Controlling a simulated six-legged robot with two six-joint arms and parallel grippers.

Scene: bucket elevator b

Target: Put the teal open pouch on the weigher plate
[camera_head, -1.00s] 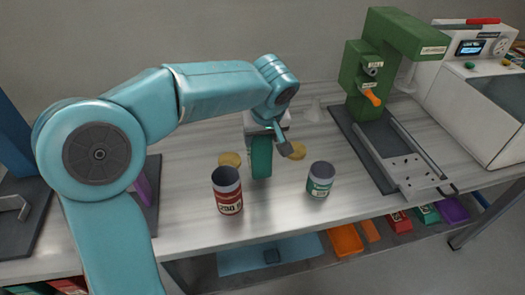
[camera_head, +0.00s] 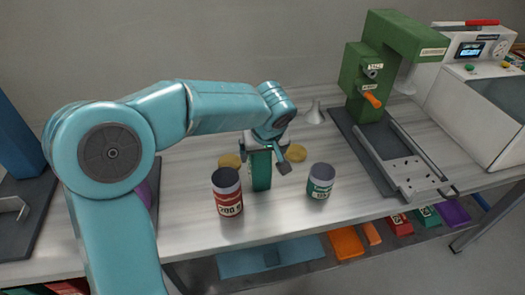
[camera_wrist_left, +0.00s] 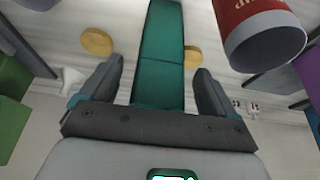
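The teal pouch (camera_head: 260,172) is upright and narrow, between the red can and the green-labelled can in the head view. My left gripper (camera_head: 268,155) is at the pouch's upper part. In the left wrist view its two fingers (camera_wrist_left: 158,75) are spread either side of the pouch, with a visible gap on each side. I cannot tell which surface is the weigher plate. My right gripper is not in view.
A red can (camera_head: 227,192) and a green-labelled can (camera_head: 320,181) stand close to the pouch. Yellow discs (camera_head: 297,153) lie behind. A green press (camera_head: 395,50) with a metal rail frame (camera_head: 432,182) stands right, beside a white machine (camera_head: 455,80). Coloured bins are below the table.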

